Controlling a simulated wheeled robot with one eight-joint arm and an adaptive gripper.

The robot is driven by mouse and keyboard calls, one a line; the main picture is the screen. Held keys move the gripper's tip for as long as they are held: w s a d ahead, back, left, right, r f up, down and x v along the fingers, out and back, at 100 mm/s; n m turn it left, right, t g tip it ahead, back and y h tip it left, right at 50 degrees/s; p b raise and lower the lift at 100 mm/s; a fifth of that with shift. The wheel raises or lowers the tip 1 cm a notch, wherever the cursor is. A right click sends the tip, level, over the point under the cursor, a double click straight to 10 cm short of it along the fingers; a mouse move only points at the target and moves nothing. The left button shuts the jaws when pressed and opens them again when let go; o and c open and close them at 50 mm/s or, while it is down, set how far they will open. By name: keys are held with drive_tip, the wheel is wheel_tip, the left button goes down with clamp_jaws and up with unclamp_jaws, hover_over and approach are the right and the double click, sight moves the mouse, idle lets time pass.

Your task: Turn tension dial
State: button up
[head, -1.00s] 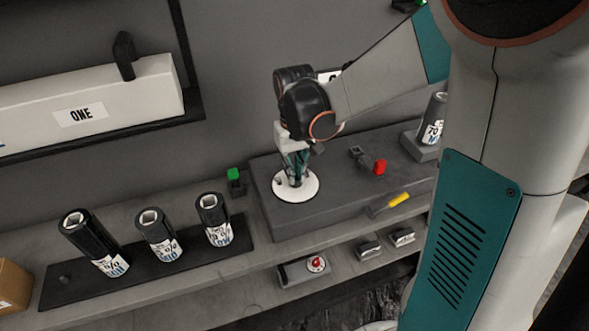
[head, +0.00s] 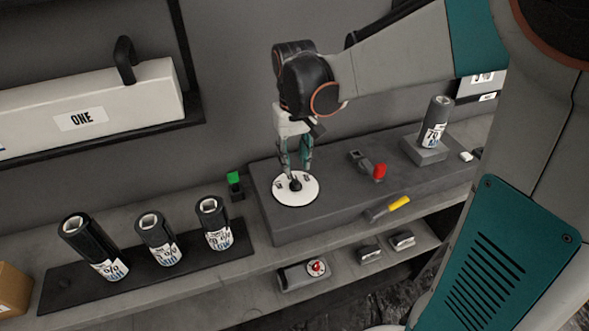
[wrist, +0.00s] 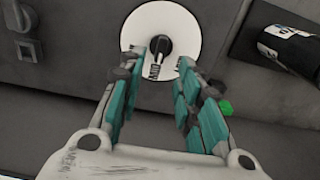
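The tension dial is a white disc (head: 281,194) with a black knob (head: 295,184) at its centre, on top of a dark grey block. In the wrist view the white disc (wrist: 186,27) and black knob (wrist: 158,46) show ahead of my fingertips, the knob's pointer towards small lettering on the disc's near side. My gripper (head: 294,170) hangs above the dial, fingers pointing down. In the wrist view my gripper (wrist: 171,62) is open and empty, its two fingers spread either side of the knob's line. I cannot tell whether any fingertip touches the disc.
On the grey block (head: 330,205) stand a red-handled lever (head: 379,171) and a dark film roll (head: 436,122). A yellow-handled tool (head: 398,202) lies at its front edge. A green button (head: 234,178) is left of it. Several film rolls (head: 158,238) stand farther left.

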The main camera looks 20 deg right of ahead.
sight(295, 178)
wheel_tip(295, 178, up, 6)
drive_tip(key=shift+r, duration=0.15)
drive_tip(key=shift+s, duration=0.1)
